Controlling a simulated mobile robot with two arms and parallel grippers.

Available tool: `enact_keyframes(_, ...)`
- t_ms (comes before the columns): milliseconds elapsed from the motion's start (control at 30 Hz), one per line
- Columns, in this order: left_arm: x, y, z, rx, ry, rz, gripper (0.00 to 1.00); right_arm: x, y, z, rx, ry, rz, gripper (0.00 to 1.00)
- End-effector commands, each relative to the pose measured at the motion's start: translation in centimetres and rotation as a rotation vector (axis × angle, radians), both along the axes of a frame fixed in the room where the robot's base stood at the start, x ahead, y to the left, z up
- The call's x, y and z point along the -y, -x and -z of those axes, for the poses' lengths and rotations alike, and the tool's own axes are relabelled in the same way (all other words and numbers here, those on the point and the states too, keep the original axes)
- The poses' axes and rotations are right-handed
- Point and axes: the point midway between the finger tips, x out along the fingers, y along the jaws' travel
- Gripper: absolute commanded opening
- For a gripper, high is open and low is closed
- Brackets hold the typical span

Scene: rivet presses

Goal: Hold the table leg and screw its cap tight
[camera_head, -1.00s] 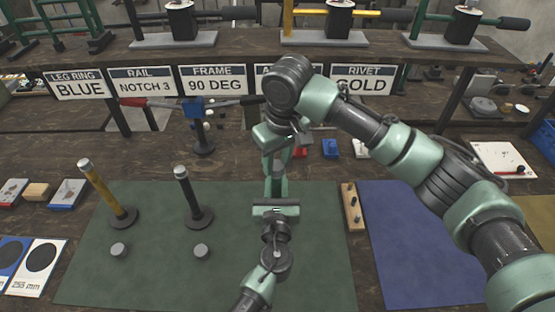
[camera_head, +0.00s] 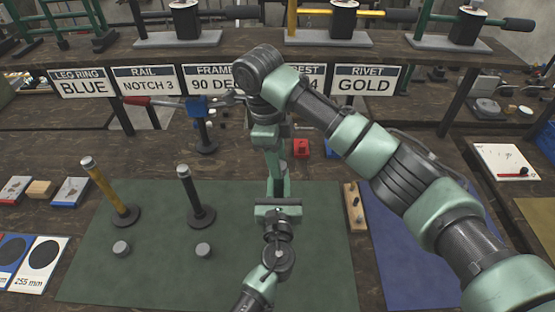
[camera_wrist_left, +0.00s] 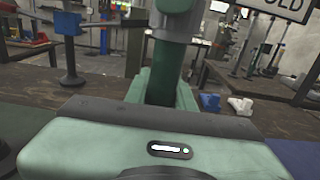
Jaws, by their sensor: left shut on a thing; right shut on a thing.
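A dark green table leg (camera_wrist_left: 165,72) stands upright between the fingers of my left gripper (camera_wrist_left: 160,88) in the left wrist view. In the head view my left gripper (camera_head: 277,185) reaches up from the bottom and is shut on the leg. My right gripper (camera_head: 270,145) points down from above and is shut at the leg's top end. The cap is hidden in its jaws, so I cannot see how it sits. The right gripper also shows at the top of the left wrist view (camera_wrist_left: 178,6).
A gold leg (camera_head: 107,188) and a black leg (camera_head: 191,190) stand on round bases on the green mat (camera_head: 160,280). Two grey discs (camera_head: 121,249) (camera_head: 203,250) lie before them. Signs (camera_head: 151,84) hang behind. A wooden peg block (camera_head: 354,206) is on the right.

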Motion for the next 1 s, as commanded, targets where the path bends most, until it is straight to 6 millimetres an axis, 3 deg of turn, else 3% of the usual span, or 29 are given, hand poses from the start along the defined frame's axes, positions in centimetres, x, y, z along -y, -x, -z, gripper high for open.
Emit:
enact_keyframes(333, 0.1, 0.0, 0.0, 0.000, 0.000, 0.001, 0.00, 0.0, -0.1, -0.1, 0.006, -0.001, 0.050, 0.00)
enact_keyframes(367, 0.1, 0.1, 0.0, 0.000, 0.000, 0.001, 0.00, 0.0, -0.1, -0.1, 0.006, -0.001, 0.049, 0.40)
enact_keyframes(400, 0.1, 0.1, 0.0, 0.000, 0.000, 0.001, 0.00, 0.0, -0.1, -0.1, 0.006, -0.001, 0.049, 0.51)
enact_keyframes(433, 0.1, 0.0, 0.0, 0.000, 0.000, 0.001, 0.00, 0.0, -0.1, -0.1, 0.006, -0.001, 0.049, 0.56)
enact_keyframes(767, 0.0, 0.0, 0.0, 0.000, 0.001, 0.000, 0.00, 0.0, -0.1, -0.3, 0.005, 0.000, 0.046, 0.56)
enact_keyframes(1000, 0.0, 0.0, 0.0, 0.000, 0.001, 0.000, 0.00, 0.1, -0.2, -3.4, 0.007, 0.001, 0.046, 0.56)
